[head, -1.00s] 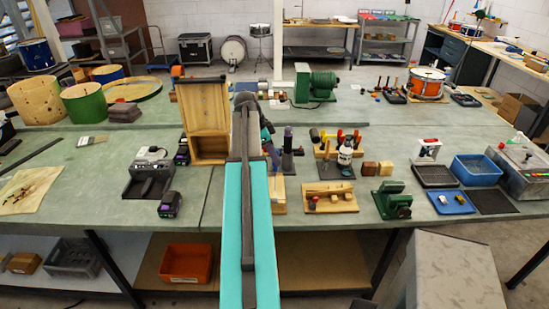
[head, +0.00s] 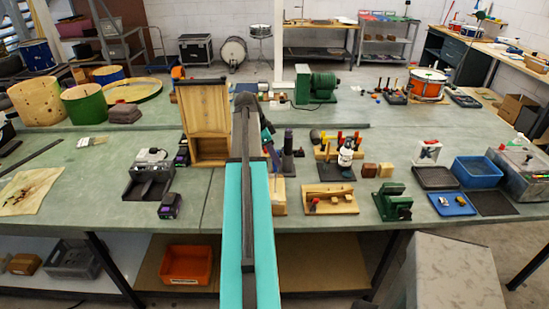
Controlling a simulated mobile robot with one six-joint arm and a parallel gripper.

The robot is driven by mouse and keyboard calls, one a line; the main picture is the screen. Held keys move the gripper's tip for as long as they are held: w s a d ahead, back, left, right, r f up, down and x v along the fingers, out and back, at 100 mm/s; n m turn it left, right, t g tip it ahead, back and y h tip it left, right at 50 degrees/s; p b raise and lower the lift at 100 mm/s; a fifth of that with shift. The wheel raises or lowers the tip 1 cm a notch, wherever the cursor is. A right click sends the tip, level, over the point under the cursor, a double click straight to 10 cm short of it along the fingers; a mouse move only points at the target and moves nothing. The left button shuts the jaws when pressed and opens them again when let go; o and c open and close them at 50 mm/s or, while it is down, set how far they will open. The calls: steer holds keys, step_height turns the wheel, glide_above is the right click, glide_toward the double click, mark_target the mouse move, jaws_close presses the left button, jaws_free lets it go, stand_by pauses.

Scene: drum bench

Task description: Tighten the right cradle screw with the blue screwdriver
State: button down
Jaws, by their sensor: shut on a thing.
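My turquoise arm runs up the middle of the head view. Its dark wrist bends down behind it, and my gripper (head: 274,158) shows only in part beside the arm. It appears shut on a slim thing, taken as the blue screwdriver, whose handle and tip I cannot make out. Below it a pale wooden fixture (head: 280,196) is largely covered by my arm; this may be the cradle, but its right screw cannot be made out. Whether the tool touches a screw is hidden.
A dark purple upright tool (head: 288,141) stands close right of my wrist. A tall wooden box (head: 205,110) stands close left. A rack with red and yellow handles (head: 340,138), a wooden board (head: 331,199) and a green machine (head: 393,202) lie to the right.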

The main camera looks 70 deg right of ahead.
steer(key=n, duration=0.2)
steer(key=n+t+h, duration=0.1)
steer(key=n, duration=0.2)
steer(key=shift+s+a+r, duration=0.1)
steer(key=shift+s+a, duration=0.05)
steer(key=shift+n+t+h, duration=0.5)
steer(key=shift+n+t, duration=0.4)
steer(key=shift+n, duration=1.2)
steer(key=shift+n, duration=0.3)
steer(key=shift+s+n+t+p, duration=0.1)
steer(key=shift+n+t+p, duration=0.75)
steer(key=shift+n, duration=1.55)
steer(key=shift+n+t+y, duration=0.6)
steer(key=shift+n+t, duration=0.45)
steer(key=shift+n, duration=1.25)
steer(key=shift+f+b, duration=0.4)
steer(key=shift+b, duration=0.05)
steer(key=shift+a+m+g+h, duration=0.15)
steer(key=shift+m+g, duration=0.3)
steer(key=shift+m, duration=0.8)
steer(key=shift+d+m+g+h, duration=0.1)
steer(key=shift+m+g+h, duration=0.25)
steer(key=shift+m, duration=0.9)
steer(key=shift+f+p, duration=0.1)
steer(key=shift+p, duration=0.2)
